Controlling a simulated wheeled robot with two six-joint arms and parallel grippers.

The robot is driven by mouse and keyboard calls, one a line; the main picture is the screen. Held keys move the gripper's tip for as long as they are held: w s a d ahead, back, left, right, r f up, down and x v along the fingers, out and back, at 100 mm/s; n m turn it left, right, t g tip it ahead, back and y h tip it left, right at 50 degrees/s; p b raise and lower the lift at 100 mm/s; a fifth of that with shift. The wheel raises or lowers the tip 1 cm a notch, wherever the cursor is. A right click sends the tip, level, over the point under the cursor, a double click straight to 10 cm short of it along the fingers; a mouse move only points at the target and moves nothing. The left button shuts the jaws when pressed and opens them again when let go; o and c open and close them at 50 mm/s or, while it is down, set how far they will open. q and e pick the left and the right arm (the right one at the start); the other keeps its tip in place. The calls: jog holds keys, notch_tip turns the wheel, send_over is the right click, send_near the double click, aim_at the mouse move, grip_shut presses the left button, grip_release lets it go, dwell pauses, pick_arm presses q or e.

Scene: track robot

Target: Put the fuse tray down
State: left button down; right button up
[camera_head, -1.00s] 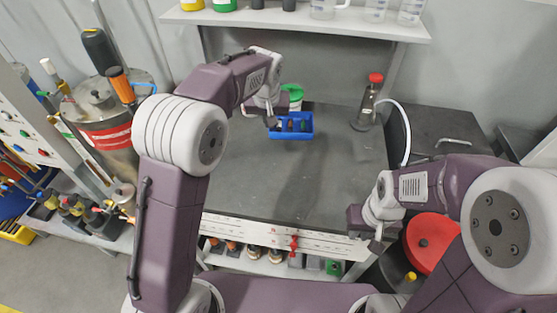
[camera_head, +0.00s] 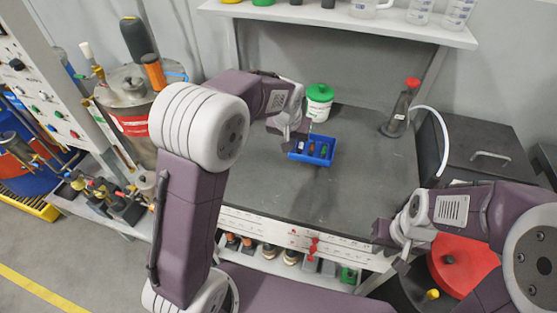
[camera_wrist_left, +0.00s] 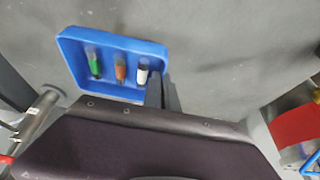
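The fuse tray is a small blue open tray (camera_head: 300,157) over the grey bench, in front of the green-lidded jar. It also shows in the left wrist view (camera_wrist_left: 70,48), holding a green, a brown-red and a white fuse (camera_wrist_left: 142,74). My left gripper (camera_head: 297,140) is at the tray's left end; in the left wrist view its fingers (camera_wrist_left: 162,90) close on the tray's edge beside the white fuse. A dark shadow lies on the bench in front of the tray; I cannot tell the exact gap. My right gripper (camera_head: 397,262) hangs by the bench's front right corner, its fingers unclear.
The white jar with a green lid (camera_head: 319,103) stands just behind the tray. A flask with a red cap (camera_head: 400,110) and a hose stands at the back right. A shelf (camera_head: 340,23) runs above the bench. The bench's middle and front (camera_head: 350,190) are clear.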

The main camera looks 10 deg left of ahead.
aim_at(279, 162)
pick_arm(q)
jog(key=a+f, duration=0.1)
jog(key=s+a, duration=0.1)
jog(key=a+f, duration=0.1)
jog(key=a, duration=0.1)
jog(key=shift+s+f, duration=0.3)
jog(key=shift+s, duration=0.1)
jog(key=shift+f+b, duration=0.45)
jog(key=shift+f, duration=1.55)
jog(key=shift+d, duration=0.1)
jog(key=shift+f, duration=0.15)
jog(key=c, duration=1.7)
grip_release()
